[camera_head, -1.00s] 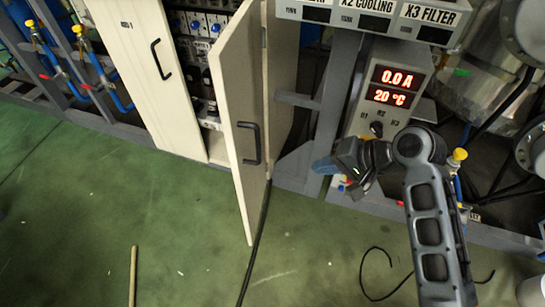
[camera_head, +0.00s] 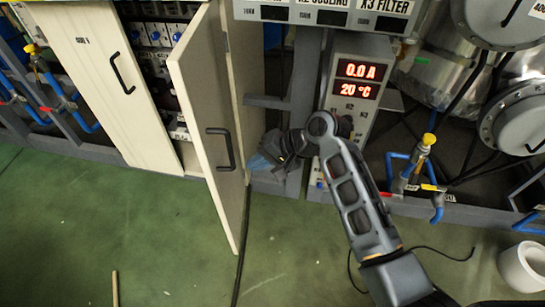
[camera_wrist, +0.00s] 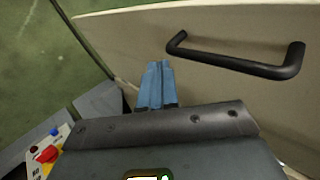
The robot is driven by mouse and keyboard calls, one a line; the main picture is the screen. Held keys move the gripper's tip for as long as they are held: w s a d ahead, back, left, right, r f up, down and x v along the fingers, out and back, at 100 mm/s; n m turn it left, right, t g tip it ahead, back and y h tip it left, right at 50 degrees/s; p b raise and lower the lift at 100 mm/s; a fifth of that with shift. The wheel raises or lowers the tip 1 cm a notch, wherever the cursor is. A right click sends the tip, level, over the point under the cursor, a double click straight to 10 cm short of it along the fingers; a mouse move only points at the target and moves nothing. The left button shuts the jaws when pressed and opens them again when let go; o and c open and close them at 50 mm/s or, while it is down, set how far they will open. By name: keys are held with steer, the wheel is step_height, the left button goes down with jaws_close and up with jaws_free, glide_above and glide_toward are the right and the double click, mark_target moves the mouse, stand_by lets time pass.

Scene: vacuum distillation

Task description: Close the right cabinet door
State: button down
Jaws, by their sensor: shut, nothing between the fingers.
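The right cabinet door (camera_head: 204,110) stands open, a pale panel swung out from the cabinet, with a black bar handle (camera_head: 221,149) on its face. My gripper (camera_head: 258,163) is just right of the door, on the handle side and near the handle's lower end. In the wrist view, its blue fingertips (camera_wrist: 157,82) are together and empty. They point at the door face (camera_wrist: 130,28), beside the handle (camera_wrist: 235,58) and not around it. I cannot tell whether they touch the door.
The left cabinet door (camera_head: 85,70) appears closed. A control box (camera_head: 352,90) reading 0.0 A and 20 °C stands right of my gripper. A cable (camera_head: 240,255) lies below the open door.

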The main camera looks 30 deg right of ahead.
steer(key=shift+w+a, duration=0.95)
steer(key=shift+w, duration=0.05)
